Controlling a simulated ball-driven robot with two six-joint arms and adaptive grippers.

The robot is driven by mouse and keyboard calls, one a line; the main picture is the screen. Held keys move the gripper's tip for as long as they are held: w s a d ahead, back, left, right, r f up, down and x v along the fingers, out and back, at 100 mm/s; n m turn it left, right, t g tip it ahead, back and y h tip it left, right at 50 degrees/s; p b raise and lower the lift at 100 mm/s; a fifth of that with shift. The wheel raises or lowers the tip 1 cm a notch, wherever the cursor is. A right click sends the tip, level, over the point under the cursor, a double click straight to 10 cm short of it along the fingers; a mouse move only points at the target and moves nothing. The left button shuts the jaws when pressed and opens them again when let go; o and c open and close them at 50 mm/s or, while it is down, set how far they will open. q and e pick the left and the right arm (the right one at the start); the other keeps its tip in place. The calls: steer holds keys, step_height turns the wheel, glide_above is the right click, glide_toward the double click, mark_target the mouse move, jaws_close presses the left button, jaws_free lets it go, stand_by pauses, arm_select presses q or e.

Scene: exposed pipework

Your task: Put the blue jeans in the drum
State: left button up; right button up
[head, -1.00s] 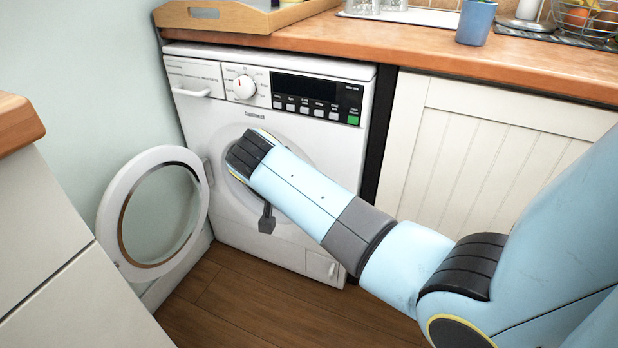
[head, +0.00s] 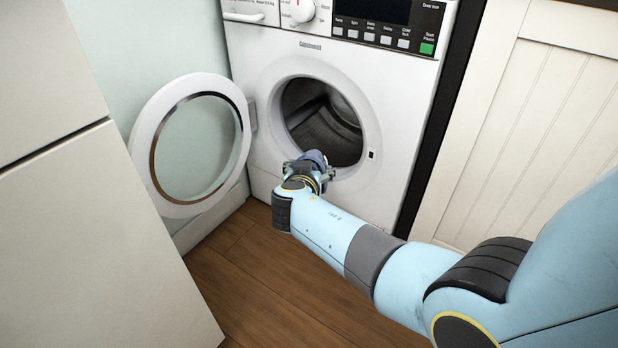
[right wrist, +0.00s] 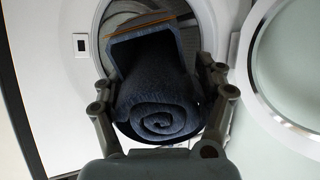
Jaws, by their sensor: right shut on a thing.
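The blue jeans (right wrist: 158,85) are a dark blue roll, its spiral end facing the camera in the right wrist view. A bit of the jeans (head: 316,157) shows in the head view. My right gripper (head: 314,168) is shut on them, with a finger on either side in the right wrist view (right wrist: 160,90). It is at the lower rim of the washing machine's opening. The drum (head: 320,112) is the dark, ribbed metal hollow behind that opening; part of it shows beyond the roll (right wrist: 125,20). How far the far end of the roll reaches in is unclear. My left gripper is not in view.
The round door (head: 160,150) stands open to the left of the washing machine (head: 255,75). A pale cabinet (head: 70,220) fills the left side and a white panelled cupboard (head: 540,110) the right. Wooden floor (head: 235,280) lies between.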

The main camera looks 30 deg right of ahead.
steer(key=w+d, duration=0.3)
steer(key=w+d+b, duration=0.1)
steer(key=w+d, duration=0.2)
steer(key=w, duration=0.1)
steer(key=shift+w+d, duration=0.1)
steer(key=shift+d, duration=0.15)
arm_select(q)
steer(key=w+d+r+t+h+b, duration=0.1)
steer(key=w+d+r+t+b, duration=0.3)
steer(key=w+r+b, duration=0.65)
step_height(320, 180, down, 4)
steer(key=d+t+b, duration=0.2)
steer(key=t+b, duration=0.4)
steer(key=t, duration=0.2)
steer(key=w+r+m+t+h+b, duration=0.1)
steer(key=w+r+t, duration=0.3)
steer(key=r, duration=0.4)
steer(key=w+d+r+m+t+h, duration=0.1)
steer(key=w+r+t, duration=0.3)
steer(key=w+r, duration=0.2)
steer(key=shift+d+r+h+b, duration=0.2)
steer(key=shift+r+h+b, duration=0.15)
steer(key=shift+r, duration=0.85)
arm_select(e)
steer(key=w+d, duration=1.6)
steer(key=w, duration=0.2)
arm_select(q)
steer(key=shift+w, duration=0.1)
arm_select(e)
steer(key=shift+w+d, duration=0.1)
